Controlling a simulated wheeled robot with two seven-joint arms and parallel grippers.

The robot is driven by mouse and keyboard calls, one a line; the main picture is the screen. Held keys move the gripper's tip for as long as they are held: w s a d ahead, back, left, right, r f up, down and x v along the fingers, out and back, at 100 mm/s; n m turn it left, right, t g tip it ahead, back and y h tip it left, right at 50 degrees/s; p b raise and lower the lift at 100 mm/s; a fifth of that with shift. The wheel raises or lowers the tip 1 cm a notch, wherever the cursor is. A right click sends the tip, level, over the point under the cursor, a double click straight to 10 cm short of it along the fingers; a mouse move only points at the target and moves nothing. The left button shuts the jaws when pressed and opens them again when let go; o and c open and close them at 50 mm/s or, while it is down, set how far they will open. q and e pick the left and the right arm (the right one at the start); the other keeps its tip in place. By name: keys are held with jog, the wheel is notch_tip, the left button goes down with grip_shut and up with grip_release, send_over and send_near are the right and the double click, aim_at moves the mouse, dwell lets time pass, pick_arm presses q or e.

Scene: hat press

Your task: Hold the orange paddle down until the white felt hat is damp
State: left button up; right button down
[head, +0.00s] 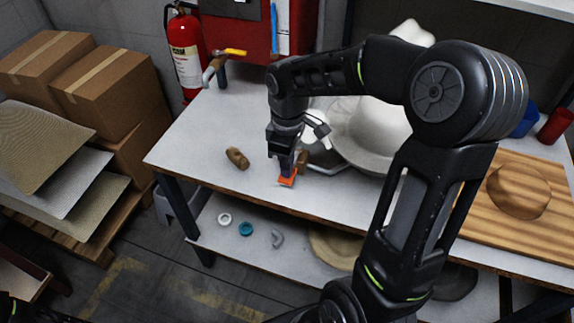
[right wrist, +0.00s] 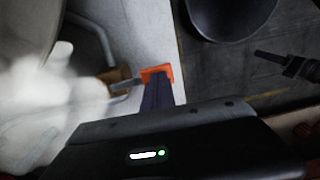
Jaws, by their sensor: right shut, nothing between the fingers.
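The orange paddle (head: 288,181) is near the front edge of the table, under my right gripper (head: 287,172). My right gripper is shut and empty, its fingertips pointing down at the paddle and seeming to touch it. The orange paddle also shows in the right wrist view (right wrist: 158,70) at the tip of the fingers (right wrist: 157,86). The white felt hat (head: 370,135) stands behind my right arm, partly hidden by it. White vapour (right wrist: 45,110) blurs the left of the right wrist view. A dark gripper (right wrist: 282,61), probably my left, shows at the right there; its opening is unclear.
A brown wooden piece (head: 237,158) lies left of the paddle. A wooden board (head: 535,225) with a brown hat form is at right. A fire extinguisher (head: 187,50) and cardboard boxes (head: 105,85) stand left. The left tabletop is mostly clear.

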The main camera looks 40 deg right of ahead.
jog(key=shift+r+p, duration=0.6)
jog(key=shift+r, duration=0.15)
jog(key=shift+r+p, duration=0.4)
jog(key=shift+r, duration=0.05)
jog(key=r+p, duration=0.3)
jog(key=r, duration=0.1)
jog(key=shift+w, duration=0.2)
notch_tip(320, 180, up, 9)
jog(key=d+b, duration=0.1)
jog(key=shift+w, duration=0.2)
